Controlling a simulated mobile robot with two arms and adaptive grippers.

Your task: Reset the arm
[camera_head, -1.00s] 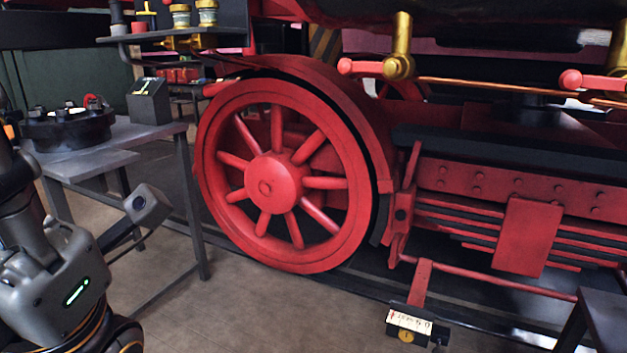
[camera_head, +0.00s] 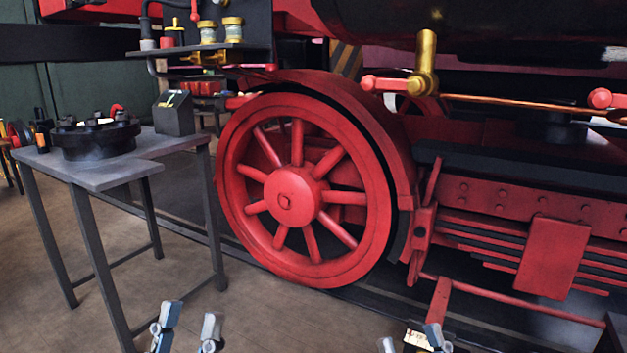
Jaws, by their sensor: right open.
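My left gripper (camera_head: 187,325) shows at the bottom edge in the head view, left of centre. Its two light grey-blue fingertips stand apart with bare floor between them, so it is open and empty. My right gripper (camera_head: 412,342) shows at the bottom edge, right of centre. Only the fingertips of both grippers are in view; the rest of both arms is below the picture. Neither gripper appears to touch anything.
A grey metal table (camera_head: 95,172) stands at the left, with a round black flanged part (camera_head: 95,142) and a dark wedge-shaped box (camera_head: 174,113) on it. A red locomotive wheel (camera_head: 292,195) stands in the middle. Open floor (camera_head: 240,315) lies in front.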

